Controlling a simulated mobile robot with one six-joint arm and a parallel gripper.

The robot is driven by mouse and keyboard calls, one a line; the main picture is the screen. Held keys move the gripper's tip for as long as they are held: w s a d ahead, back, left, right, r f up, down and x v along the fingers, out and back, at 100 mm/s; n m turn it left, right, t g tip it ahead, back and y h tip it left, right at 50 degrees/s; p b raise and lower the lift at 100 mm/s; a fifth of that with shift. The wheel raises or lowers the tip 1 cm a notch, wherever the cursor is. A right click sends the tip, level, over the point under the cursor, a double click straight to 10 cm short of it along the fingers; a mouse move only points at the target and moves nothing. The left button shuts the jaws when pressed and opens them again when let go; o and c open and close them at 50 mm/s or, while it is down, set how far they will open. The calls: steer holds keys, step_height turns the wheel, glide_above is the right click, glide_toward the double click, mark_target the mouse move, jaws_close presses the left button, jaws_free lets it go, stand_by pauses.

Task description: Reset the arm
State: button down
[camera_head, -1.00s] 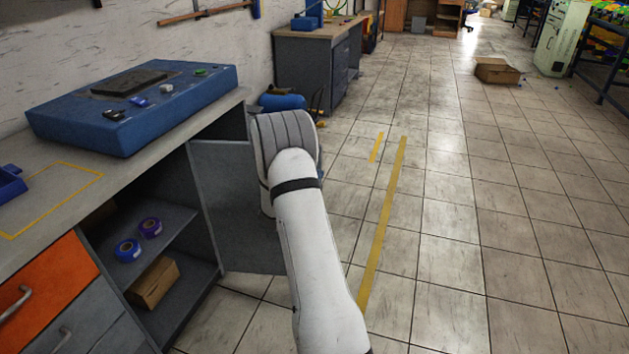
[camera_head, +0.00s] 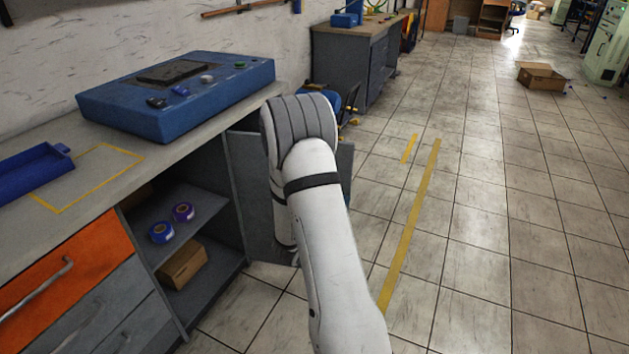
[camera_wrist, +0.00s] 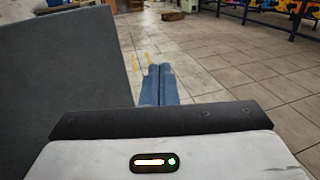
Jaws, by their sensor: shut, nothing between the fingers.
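My white arm reaches forward in the head view beside the open grey cabinet door (camera_head: 252,185), partly covering it. My gripper (camera_wrist: 158,70) shows in the wrist view with its blue fingers together and nothing between them. It points out over the tiled floor. The grey panel (camera_wrist: 65,75) at the left of the wrist view looks like the same door, close to the gripper. In the head view the gripper is hidden behind the arm.
A workbench holds a blue machine (camera_head: 175,95) and a blue tray (camera_head: 32,170). An orange drawer (camera_head: 62,265) is at left.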

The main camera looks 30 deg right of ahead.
steer(key=s+a+r+m+g+y+p, duration=0.2)
steer(key=s+r+m+g+p, duration=0.3)
steer(key=s+r+m, duration=0.3)
steer(key=s+a+r+m+g+y+p, duration=0.25)
steer(key=s+r+m+g+p, duration=0.2)
steer(key=s+r, duration=0.5)
steer(key=s+a+r+m+t+y+p, duration=0.2)
steer(key=a+r+m+y+p, duration=0.3)
steer(key=a, duration=0.5)
steer(key=s+a+r+m+t+y+p, duration=0.3)
steer(key=a+r+m+y+p, duration=0.2)
steer(key=a+r, duration=0.5)
steer(key=shift+s+a+y, duration=0.25)
steer(key=shift+a+y, duration=0.35)
steer(key=shift+y, duration=0.45)
